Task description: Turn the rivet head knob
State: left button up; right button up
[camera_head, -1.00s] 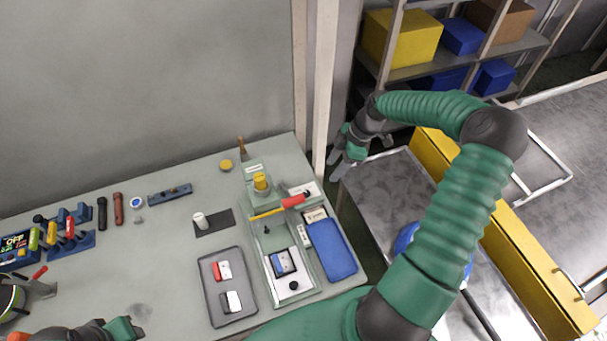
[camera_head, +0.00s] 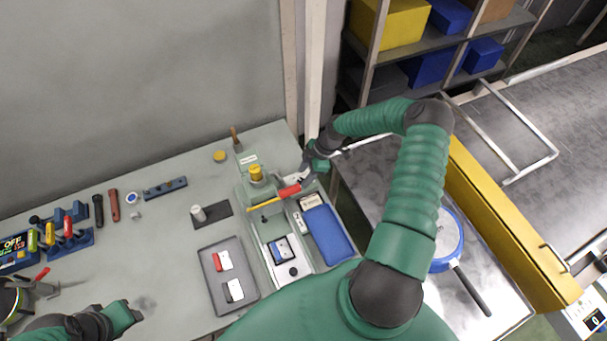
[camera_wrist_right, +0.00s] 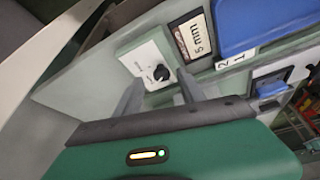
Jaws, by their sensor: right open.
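A small black knob (camera_wrist_right: 161,73) on a white labelled plate (camera_wrist_right: 147,60) shows in the right wrist view; its label is too small to read. My right gripper (camera_wrist_right: 160,88) is open, with its two dark fingers either side of the knob in that view and nothing held. I cannot tell whether they touch it. In the head view the right gripper (camera_head: 307,176) is at the back right of the green press fixture (camera_head: 256,226), by its red handle (camera_head: 290,191), and hides most of that plate. My left gripper (camera_head: 128,312) is low at the left; its jaw state is unclear.
A blue tray (camera_head: 328,232) lies just right of the fixture. A yellow knob (camera_head: 256,173) tops the press. A grey tray (camera_head: 240,300) with small parts is in front. A blue pan (camera_head: 449,240) lies on the metal table at the right.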

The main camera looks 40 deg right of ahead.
jog(key=shift+a+f, duration=0.3)
jog(key=shift+f, duration=0.4)
jog(key=shift+c, duration=0.3)
jog(key=shift+w, duration=0.1)
grip_shut()
